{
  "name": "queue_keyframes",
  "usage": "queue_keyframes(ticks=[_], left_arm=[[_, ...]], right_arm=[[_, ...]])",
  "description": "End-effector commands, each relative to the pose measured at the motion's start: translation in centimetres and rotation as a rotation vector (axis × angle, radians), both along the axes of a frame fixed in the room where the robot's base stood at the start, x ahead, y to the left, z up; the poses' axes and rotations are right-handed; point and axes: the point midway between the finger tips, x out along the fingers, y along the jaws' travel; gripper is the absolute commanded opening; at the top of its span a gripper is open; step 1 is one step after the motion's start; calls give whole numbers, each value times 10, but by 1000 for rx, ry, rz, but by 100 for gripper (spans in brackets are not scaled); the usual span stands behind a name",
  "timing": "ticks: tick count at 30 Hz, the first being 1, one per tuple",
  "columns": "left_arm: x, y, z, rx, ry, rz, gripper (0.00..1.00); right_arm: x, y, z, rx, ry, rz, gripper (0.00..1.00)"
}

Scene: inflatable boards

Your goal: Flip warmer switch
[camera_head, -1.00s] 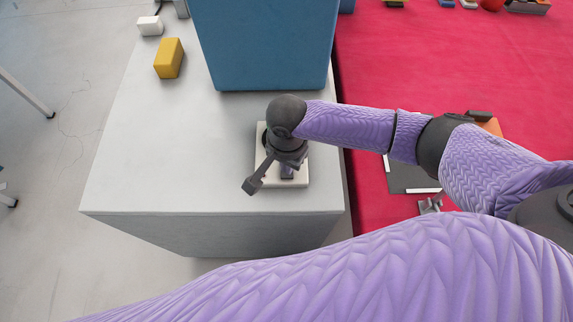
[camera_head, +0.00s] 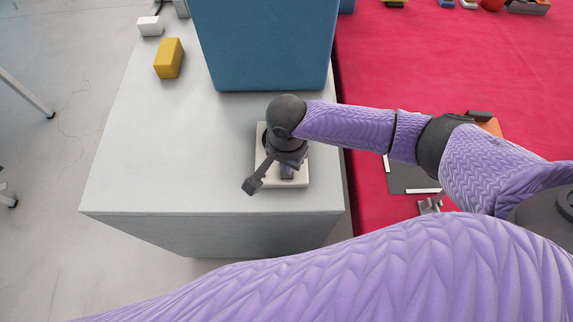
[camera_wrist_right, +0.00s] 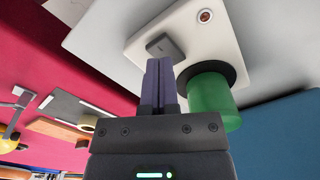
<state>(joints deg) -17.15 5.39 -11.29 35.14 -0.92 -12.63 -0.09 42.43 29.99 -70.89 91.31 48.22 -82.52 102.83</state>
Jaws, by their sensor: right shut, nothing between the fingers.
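A pale switch plate (camera_head: 301,178) lies on the grey cabinet top, partly hidden under my right wrist in the head view. In the right wrist view the plate (camera_wrist_right: 228,38) carries a dark grey rocker switch (camera_wrist_right: 165,46), a green cylinder (camera_wrist_right: 210,93) with a black ring at its base, and a small red light (camera_wrist_right: 205,15). My right gripper (camera_wrist_right: 160,64) is shut and empty, its fingertips close to the rocker's edge. I cannot tell whether they touch it, or which way the rocker is set. My left gripper is not in view.
A tall blue box (camera_head: 263,45) stands just behind the plate. A yellow block (camera_head: 169,58) and a white block (camera_head: 150,26) sit at the back left of the cabinet top (camera_head: 150,150). Its left part is clear. A red surface (camera_head: 440,65) lies to the right.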

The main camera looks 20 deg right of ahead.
Motion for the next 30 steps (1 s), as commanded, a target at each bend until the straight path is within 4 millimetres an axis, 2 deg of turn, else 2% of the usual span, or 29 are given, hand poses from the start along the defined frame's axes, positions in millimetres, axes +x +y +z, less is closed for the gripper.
queue_keyframes(ticks=[16, 30], left_arm=[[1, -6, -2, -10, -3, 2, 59], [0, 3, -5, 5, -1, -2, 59]], right_arm=[[0, 0, -3, 1, 1, 0, 0], [0, 0, -10, 0, 0, 0, 0]])
